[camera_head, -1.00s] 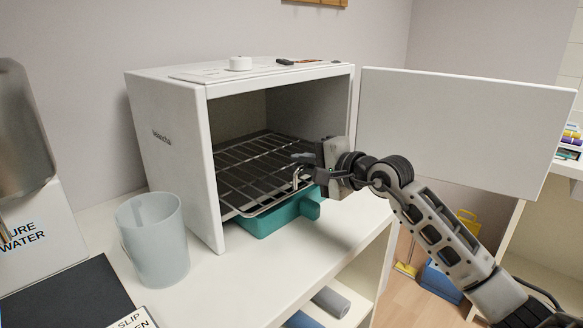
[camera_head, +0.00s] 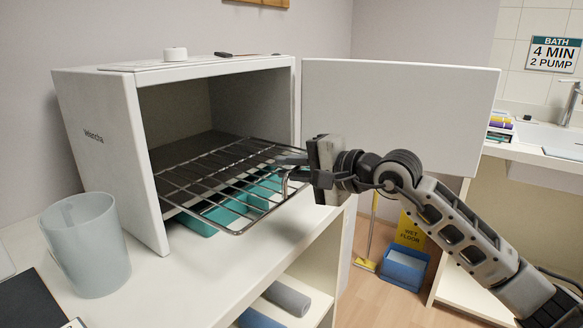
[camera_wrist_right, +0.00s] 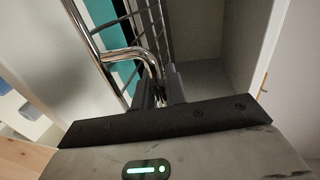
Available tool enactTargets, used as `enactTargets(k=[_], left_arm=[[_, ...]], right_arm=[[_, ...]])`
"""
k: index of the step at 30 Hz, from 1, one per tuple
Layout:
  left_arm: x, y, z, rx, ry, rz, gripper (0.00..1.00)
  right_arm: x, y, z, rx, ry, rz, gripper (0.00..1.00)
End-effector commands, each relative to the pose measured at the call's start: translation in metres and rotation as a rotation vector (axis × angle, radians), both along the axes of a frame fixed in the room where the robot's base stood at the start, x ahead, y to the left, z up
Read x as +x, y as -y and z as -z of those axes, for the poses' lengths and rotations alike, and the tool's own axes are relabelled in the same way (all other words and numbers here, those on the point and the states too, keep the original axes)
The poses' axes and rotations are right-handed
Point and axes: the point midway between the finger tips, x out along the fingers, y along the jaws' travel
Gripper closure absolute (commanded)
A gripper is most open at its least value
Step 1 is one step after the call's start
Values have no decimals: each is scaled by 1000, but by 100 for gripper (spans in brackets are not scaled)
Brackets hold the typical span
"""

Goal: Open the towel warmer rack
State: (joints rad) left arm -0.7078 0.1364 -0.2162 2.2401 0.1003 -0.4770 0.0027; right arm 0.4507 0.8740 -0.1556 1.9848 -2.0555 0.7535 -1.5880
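The towel warmer (camera_head: 110,150) is a white box on the counter, its door (camera_head: 400,110) swung wide open to the right. Its wire rack (camera_head: 215,170) sticks well out of the front opening, roughly level, above a teal tray (camera_head: 205,222). My right gripper (camera_head: 290,172) is at the rack's front right corner, shut on the bent metal handle. In the right wrist view the handle (camera_wrist_right: 140,53) runs between the fingers (camera_wrist_right: 163,88), which partly hide it. My left gripper is not in view.
A translucent cup (camera_head: 88,245) stands left of the warmer near a dark mat (camera_head: 35,305). A yellow wet-floor sign (camera_head: 410,232) and a blue bucket (camera_head: 405,265) stand on the floor at right.

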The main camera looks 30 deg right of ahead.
Motion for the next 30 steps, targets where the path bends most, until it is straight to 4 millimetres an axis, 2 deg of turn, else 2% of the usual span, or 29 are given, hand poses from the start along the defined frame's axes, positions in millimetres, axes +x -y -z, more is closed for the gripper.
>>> enactTargets(k=[2, 10, 14, 21, 30], left_arm=[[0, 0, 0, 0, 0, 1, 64], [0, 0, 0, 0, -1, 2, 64], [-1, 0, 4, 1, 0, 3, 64], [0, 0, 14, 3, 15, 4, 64], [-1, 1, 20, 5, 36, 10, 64]], right_arm=[[0, 0, 0, 0, 0, 1, 69], [-1, 1, 0, 0, 0, 1, 69], [-8, 6, 0, -3, 0, 3, 69], [-49, 26, -4, -10, -4, 1, 69], [-86, 46, -15, 1, -3, 1, 69]])
